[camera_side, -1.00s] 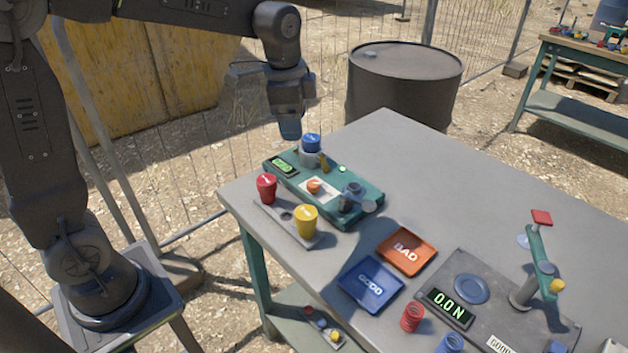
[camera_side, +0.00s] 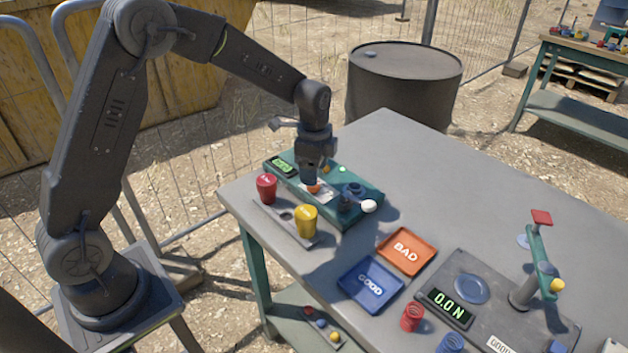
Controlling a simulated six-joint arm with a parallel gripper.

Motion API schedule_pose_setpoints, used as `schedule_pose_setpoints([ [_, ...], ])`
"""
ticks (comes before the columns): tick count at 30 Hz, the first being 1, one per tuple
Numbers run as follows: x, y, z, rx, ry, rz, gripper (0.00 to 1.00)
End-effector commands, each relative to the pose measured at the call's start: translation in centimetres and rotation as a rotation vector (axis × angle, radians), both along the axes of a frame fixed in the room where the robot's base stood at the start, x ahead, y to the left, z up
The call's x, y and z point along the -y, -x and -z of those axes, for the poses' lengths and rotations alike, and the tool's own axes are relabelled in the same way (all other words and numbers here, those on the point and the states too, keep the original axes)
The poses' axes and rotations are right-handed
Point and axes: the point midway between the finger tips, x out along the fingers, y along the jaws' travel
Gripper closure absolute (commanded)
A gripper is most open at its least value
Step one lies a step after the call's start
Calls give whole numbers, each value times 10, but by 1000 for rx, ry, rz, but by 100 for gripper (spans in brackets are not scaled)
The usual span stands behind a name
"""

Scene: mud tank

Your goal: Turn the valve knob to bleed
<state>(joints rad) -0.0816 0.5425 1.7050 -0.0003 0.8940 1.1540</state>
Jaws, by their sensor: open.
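A small orange knob (camera_side: 313,189) sits on a white plate on the green test panel (camera_side: 368,212); I take it for the valve knob. My gripper (camera_side: 311,180) points down right at the knob and hides its upper part. The fingers are small and partly blurred here; they are open, and I cannot tell whether they touch the knob. The knob's pointer and any bleed mark are too small to read. The panel has a green-lit display (camera_side: 283,164) at its left end and a dark fitting (camera_side: 352,193) to the right of the knob.
A red cup (camera_side: 266,188) and a yellow cup (camera_side: 306,220) stand in a rack in front of the panel. A blue tray (camera_side: 370,285) and an orange tray (camera_side: 406,251) lie to the right. The table's back right (camera_side: 480,190) is clear.

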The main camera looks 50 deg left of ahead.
Motion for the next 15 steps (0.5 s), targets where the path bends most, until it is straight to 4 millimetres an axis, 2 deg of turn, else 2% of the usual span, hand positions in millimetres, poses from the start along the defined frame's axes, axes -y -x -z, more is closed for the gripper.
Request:
schedule_pose_setpoints([
  [3, 0, 1, 20, -4, 0, 0, 40],
  [6, 0, 1, 29, -3, 1, 0, 40],
  [15, 0, 0, 37, 0, 0, 0, 40],
])
